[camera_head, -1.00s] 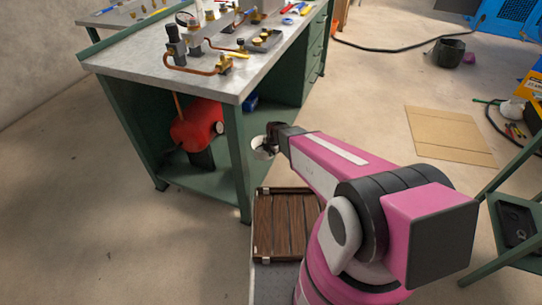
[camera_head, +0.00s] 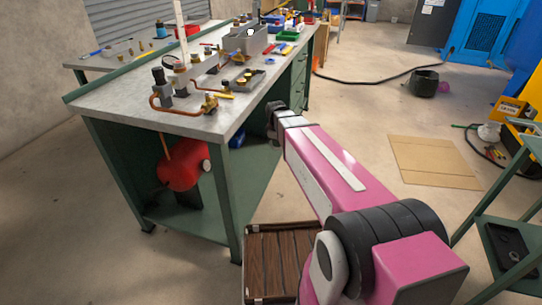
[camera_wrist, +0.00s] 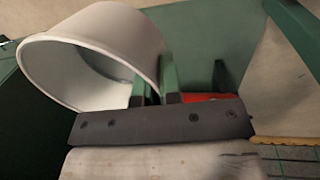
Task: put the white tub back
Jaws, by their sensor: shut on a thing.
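The white tub (camera_wrist: 95,50) fills the upper left of the wrist view, its open mouth facing the camera and its inside looking empty. My gripper (camera_wrist: 155,88) is shut on the tub's wall near the rim. In the head view my gripper (camera_head: 275,120) is beside the right side of the green workbench (camera_head: 222,125), a little below or near the height of its top. The tub cannot be made out there; the gripper and arm seem to hide it.
The bench top carries copper pipe fittings (camera_head: 180,100), a grey bin (camera_head: 245,42) and several tools. A red tank (camera_head: 180,172) is under the bench. A wooden slatted crate (camera_head: 283,262) stands close by my arm. Cardboard (camera_head: 435,162) lies on open floor at right.

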